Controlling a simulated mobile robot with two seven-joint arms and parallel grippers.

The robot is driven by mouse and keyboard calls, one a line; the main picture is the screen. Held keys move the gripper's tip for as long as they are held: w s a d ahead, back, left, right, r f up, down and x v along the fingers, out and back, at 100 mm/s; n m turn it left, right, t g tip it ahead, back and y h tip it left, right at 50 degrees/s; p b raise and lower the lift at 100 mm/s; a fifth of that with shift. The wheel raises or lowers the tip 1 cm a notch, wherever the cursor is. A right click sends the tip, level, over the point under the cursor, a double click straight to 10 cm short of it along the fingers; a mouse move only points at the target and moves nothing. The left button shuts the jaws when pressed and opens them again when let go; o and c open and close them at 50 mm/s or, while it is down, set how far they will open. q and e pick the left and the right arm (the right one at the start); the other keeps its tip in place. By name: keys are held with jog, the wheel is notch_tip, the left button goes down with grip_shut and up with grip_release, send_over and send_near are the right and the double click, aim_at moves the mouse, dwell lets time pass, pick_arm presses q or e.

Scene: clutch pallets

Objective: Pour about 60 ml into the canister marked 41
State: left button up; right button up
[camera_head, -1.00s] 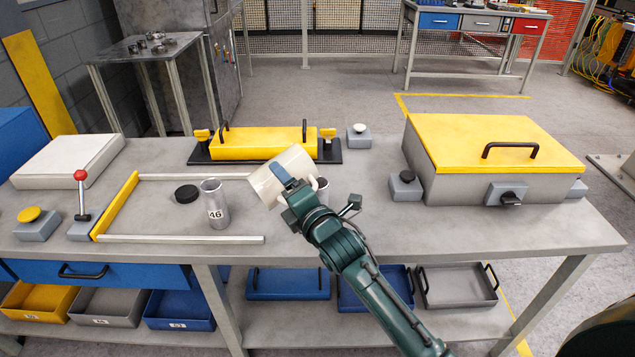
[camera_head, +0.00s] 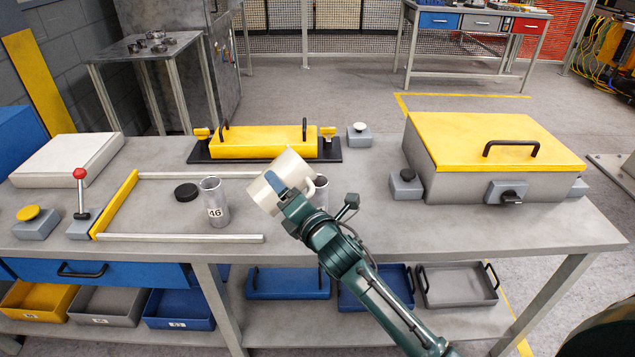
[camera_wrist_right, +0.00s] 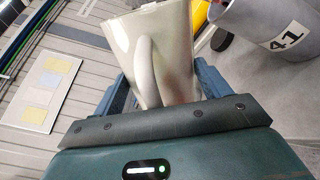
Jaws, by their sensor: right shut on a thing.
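A cream jug (camera_head: 294,168) is held by my right gripper (camera_head: 283,186), tilted, above the middle of the bench. In the right wrist view the jug (camera_wrist_right: 150,45) sits between the two fingers, its handle towards the camera. The grey canister marked 41 (camera_wrist_right: 268,28) stands beside it at the upper right of that view. In the head view canister 41 (camera_head: 321,194) is mostly hidden behind the jug and gripper. A grey canister marked 46 (camera_head: 214,203) stands open and upright to the left. No liquid stream shows, and the jug's contents are hidden. My left gripper is out of view.
A black round lid (camera_head: 186,192) lies by canister 46, inside a railed area with a front metal rail (camera_head: 180,239). A yellow-topped fixture (camera_head: 262,143) stands behind. A large yellow-lidded box (camera_head: 470,145) stands right.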

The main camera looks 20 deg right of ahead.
jog(key=shift+d+f+n, duration=0.1)
jog(key=shift+f+n, duration=0.7)
jog(key=shift+n, duration=0.4)
